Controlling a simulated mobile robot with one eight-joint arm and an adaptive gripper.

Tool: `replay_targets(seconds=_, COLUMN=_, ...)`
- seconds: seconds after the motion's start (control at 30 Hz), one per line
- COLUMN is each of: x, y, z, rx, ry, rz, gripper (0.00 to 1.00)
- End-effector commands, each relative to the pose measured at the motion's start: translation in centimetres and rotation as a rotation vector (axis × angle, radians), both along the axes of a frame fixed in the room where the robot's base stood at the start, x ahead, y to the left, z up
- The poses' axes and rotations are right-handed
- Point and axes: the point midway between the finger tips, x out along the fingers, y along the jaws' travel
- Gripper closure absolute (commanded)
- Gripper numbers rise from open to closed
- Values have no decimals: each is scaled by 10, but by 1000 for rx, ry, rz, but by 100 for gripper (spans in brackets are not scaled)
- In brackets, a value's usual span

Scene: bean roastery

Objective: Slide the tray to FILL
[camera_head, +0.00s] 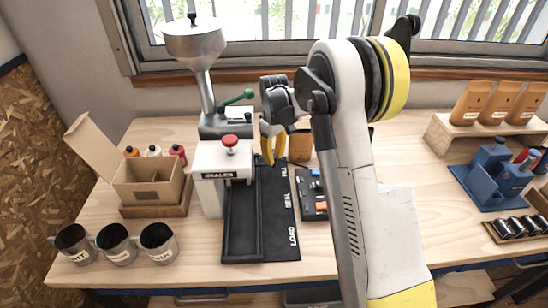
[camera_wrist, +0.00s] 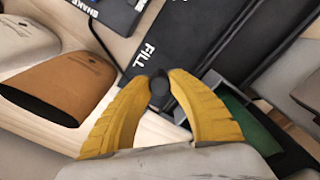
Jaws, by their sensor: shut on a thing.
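The black slide track (camera_head: 279,228) lies on the bench, with LOAD at its near end, SEAL midway and FILL at its far end. A dark recessed tray-like section (camera_head: 240,225) runs along its left side; I cannot tell where the tray itself ends. My gripper (camera_head: 268,160) is over the far end, by the FILL mark. In the wrist view, my yellow fingertips (camera_wrist: 158,92) are closed around a small dark knob (camera_wrist: 158,86) next to the FILL lettering. What lies under the knob is partly hidden by the fingers.
The white sealer (camera_head: 212,170) with a red button stands left of the track. The hopper (camera_head: 195,45) and its green lever rise behind it. An orange pouch (camera_head: 300,145) stands close to my gripper's right. A dark control box (camera_head: 311,190) is right of the track. Several metal cups stand front left.

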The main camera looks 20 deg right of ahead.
Motion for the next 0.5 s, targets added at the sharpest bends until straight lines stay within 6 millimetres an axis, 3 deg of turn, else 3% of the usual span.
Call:
replay_targets(seconds=0.17, x=4, y=-1, z=1, rx=-3, ry=-10, rz=-1, gripper=100)
replay_targets(seconds=0.2, x=4, y=-1, z=1, rx=-3, ry=-10, rz=-1, gripper=69)
replay_targets(seconds=0.27, x=3, y=-1, z=1, rx=-3, ry=-10, rz=-1, gripper=52)
replay_targets(seconds=0.5, x=2, y=-1, z=0, rx=-1, ry=-6, rz=-1, gripper=52)
